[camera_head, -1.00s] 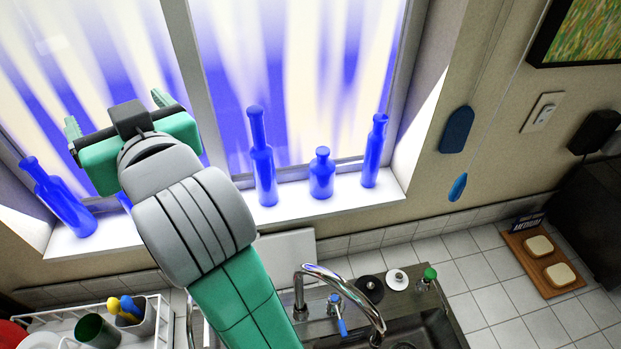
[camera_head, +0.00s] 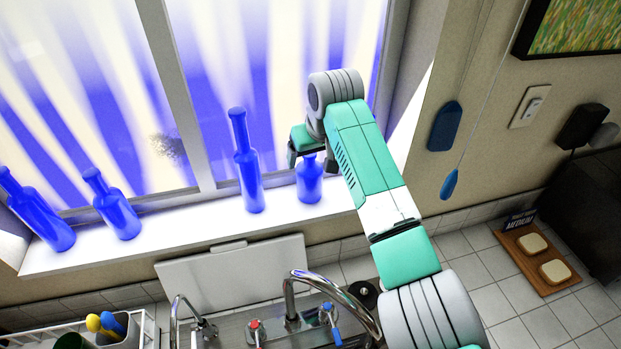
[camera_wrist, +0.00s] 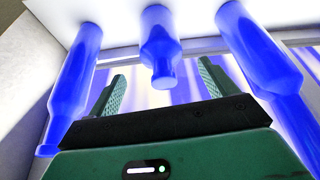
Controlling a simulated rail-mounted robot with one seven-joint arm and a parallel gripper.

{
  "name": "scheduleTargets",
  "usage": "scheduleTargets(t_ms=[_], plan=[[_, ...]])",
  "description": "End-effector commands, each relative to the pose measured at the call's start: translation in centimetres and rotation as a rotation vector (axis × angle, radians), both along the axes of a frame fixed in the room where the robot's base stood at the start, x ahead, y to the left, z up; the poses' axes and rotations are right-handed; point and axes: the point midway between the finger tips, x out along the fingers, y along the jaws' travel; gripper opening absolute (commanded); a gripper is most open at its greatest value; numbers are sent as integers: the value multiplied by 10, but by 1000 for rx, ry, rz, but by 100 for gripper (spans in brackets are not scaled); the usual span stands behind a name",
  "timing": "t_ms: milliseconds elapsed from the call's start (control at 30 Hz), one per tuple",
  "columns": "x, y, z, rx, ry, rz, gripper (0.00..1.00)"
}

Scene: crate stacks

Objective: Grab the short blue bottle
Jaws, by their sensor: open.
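A short blue bottle (camera_head: 309,182) stands upright on the white windowsill, its top hidden behind my gripper in the head view. In the wrist view the picture is upside down, and the short bottle (camera_wrist: 160,42) hangs from the top, centred between my fingers. My gripper (camera_wrist: 160,73) is open and empty, with green ridged fingers either side of the bottle's neck in the picture. In the head view my gripper (camera_head: 308,158) is at the bottle's top. I cannot tell whether the neck is between the fingertips or just beyond them.
A tall blue bottle (camera_head: 246,170) stands left of the short one; it also shows at right in the wrist view (camera_wrist: 255,45). Another bottle (camera_wrist: 75,80) is on the other side, hidden by my arm in the head view. Two more bottles (camera_head: 40,212) (camera_head: 113,206) stand further left.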

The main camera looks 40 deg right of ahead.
Motion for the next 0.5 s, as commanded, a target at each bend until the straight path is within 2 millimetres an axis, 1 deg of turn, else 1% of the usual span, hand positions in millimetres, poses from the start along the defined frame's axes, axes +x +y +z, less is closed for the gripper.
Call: scheduleTargets(t_ms=[133, 267, 300, 400, 500], plan=[[4, 0, -6, 0, 1, 0, 84], [15, -3, -26, 0, 2, -1, 84], [17, -3, -34, 1, 2, -1, 84], [21, -5, -44, 0, -1, 0, 84], [23, -6, -48, -1, -2, 0, 84]])
